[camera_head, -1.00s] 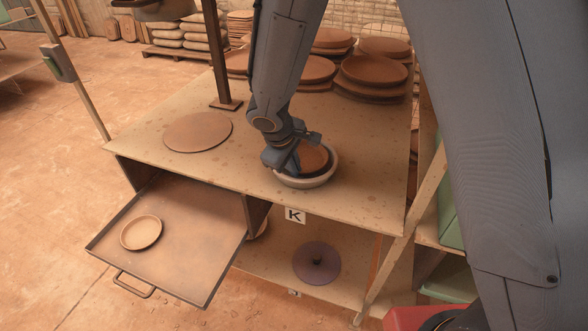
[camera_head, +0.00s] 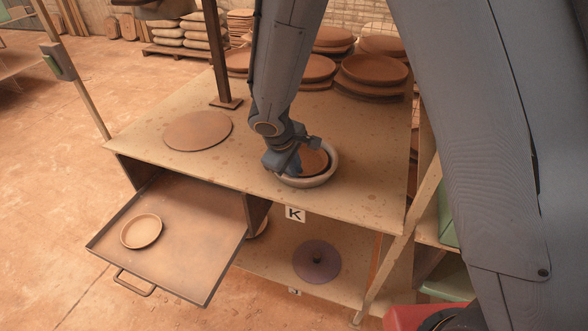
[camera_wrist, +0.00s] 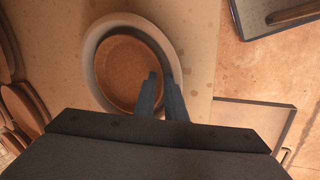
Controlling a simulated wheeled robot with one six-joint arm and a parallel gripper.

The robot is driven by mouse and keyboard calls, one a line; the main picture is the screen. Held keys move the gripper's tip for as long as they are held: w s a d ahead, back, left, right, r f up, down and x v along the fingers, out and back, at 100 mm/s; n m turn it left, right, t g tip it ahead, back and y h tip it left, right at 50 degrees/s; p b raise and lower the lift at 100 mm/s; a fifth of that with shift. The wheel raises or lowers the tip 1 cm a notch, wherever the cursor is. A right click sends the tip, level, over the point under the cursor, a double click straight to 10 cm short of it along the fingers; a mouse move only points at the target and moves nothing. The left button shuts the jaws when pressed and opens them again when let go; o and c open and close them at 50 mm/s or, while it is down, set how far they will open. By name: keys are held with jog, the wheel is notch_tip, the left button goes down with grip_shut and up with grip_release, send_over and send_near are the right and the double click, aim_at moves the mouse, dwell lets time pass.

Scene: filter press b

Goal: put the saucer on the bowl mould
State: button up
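The saucer (camera_wrist: 128,68), a brown round dish, is inside the pale rim of the bowl mould (camera_wrist: 88,60) in the wrist view. In the head view the saucer (camera_head: 314,162) also lies within the mould's rim (camera_head: 318,182), with a dark gap along its right and front edge. Whether it rests on the mould cannot be told. My gripper (camera_wrist: 160,80) has one finger inside the saucer's edge and one outside, close together on its rim. In the head view my gripper (camera_head: 294,163) covers the left side of both.
An open drawer (camera_head: 185,205) at the front left holds a small clay dish (camera_head: 141,231). A flat brown disc (camera_head: 197,131) and a post stand left on the table (camera_head: 240,175). Stacked clay plates (camera_head: 372,70) fill the back. A purple disc (camera_head: 316,262) lies on the lower shelf.

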jog(key=b+v, duration=0.2)
jog(key=v, duration=1)
jog(key=s+d+m, duration=0.3)
jog(key=d, duration=0.4)
jog(key=s+d+f+m+g+y, duration=0.1)
jog(key=s+d+m, duration=0.3)
jog(key=d, duration=0.3)
jog(key=s+d+m+g+y, duration=0.1)
jog(key=s+d+m, duration=0.3)
jog(key=d, duration=0.4)
jog(key=shift+s+f, duration=0.25)
jog(key=shift+f+b, duration=0.8)
jog(key=shift+b, duration=0.1)
jog(key=shift+a, duration=0.1)
